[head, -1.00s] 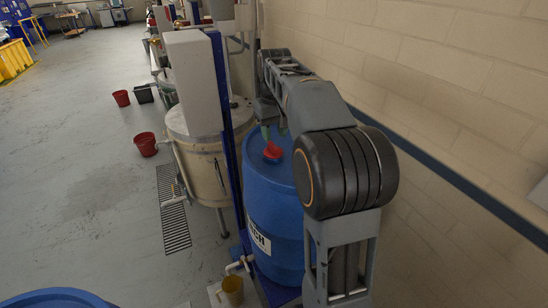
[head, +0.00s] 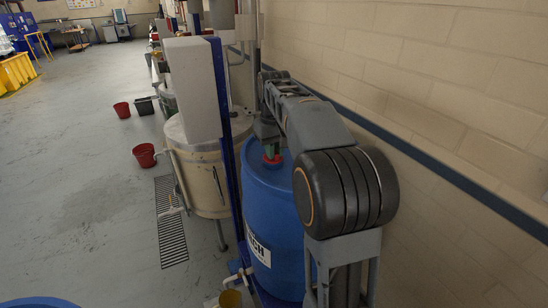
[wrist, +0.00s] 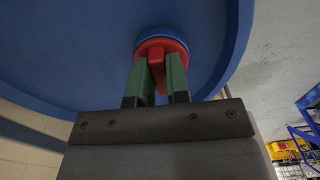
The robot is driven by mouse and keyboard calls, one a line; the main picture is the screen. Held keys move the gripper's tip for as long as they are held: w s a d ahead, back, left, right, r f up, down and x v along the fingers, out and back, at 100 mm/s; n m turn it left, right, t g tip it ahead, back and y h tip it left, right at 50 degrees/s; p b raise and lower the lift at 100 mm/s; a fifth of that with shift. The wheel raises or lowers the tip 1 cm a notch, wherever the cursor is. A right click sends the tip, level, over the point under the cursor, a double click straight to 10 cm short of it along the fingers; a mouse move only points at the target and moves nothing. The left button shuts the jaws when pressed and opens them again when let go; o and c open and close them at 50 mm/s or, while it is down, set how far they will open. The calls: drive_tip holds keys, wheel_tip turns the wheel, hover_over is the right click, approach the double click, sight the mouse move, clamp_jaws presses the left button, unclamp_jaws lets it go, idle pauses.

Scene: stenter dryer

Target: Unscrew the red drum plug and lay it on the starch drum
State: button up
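The red drum plug (wrist: 158,69) sits at a round blue collar in the top of the blue starch drum (head: 271,209). It also shows in the head view as a red rim (head: 271,160) under my fingers. My gripper (wrist: 159,80) points down at the drum top, with one green finger on each side of the plug's raised red grip. The fingers appear pressed against that grip. The drum stands upright, with a partly visible white label on its side. The wrist view shows the drum top (wrist: 75,50) bare around the plug.
A blue upright post (head: 222,110) and a white box (head: 192,90) stand close left of the drum. A pale round vat (head: 205,180) is behind them. The block wall (head: 440,90) runs along the right.

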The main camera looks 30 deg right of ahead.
clamp_jaws()
drive_tip(key=n+p, duration=0.1)
drive_tip(key=n, duration=0.2)
drive_tip(key=shift+d+r+n, duration=0.1)
drive_tip(key=shift+n, duration=1)
drive_tip(key=shift+p, duration=0.3)
drive_tip(key=n+p, duration=0.1)
drive_tip(key=n, duration=0.3)
drive_tip(key=shift+w+d, duration=0.1)
drive_tip(key=shift+n, duration=0.5)
drive_tip(key=n+p, duration=0.1)
drive_tip(key=n, duration=0.4)
drive_tip(key=shift+w+d+p, duration=0.1)
drive_tip(key=shift+w+p, duration=0.05)
drive_tip(key=shift+p, duration=0.25)
